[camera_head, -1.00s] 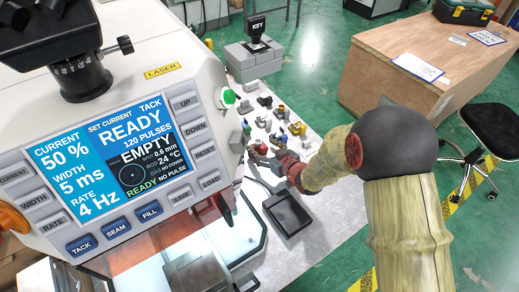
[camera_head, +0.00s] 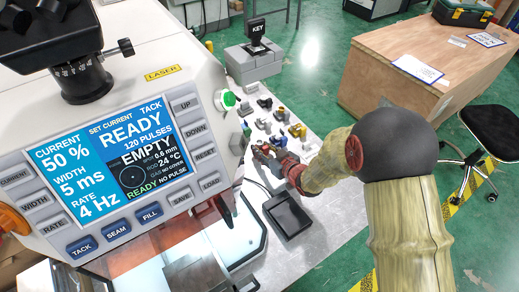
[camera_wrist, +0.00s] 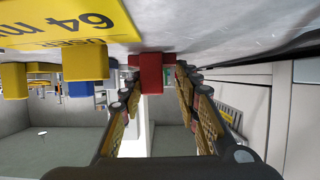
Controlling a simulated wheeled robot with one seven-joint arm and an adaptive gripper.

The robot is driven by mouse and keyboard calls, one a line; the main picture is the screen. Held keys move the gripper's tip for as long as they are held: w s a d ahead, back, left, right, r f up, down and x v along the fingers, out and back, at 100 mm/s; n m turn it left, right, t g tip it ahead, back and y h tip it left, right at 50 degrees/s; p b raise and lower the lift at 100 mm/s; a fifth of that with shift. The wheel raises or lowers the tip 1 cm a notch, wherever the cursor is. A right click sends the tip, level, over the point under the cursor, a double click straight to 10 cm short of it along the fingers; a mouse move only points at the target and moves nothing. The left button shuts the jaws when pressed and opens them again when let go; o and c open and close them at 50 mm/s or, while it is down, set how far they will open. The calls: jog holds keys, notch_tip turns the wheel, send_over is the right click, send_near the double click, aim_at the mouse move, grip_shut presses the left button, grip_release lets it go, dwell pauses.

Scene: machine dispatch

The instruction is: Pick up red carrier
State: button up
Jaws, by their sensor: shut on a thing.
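The red carrier (camera_wrist: 152,72) is a small red block between my two fingertips in the wrist view. My gripper (camera_wrist: 154,92) is shut on it, with one finger on each side. In the wrist view the carrier appears close to the grey bench surface; I cannot tell whether it touches it. In the head view my gripper (camera_head: 263,151) is over the bench among the small carriers, and the red carrier is too small to make out clearly.
Yellow carriers (camera_wrist: 84,62) and a blue one (camera_wrist: 79,89) are left of my gripper in the wrist view. The laser machine (camera_head: 120,130) fills the head view's left. A black tray (camera_head: 288,215) lies nearby. A wooden crate (camera_head: 420,95) stands right.

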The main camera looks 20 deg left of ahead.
jog(key=c, duration=0.4)
jog(key=shift+r, duration=0.15)
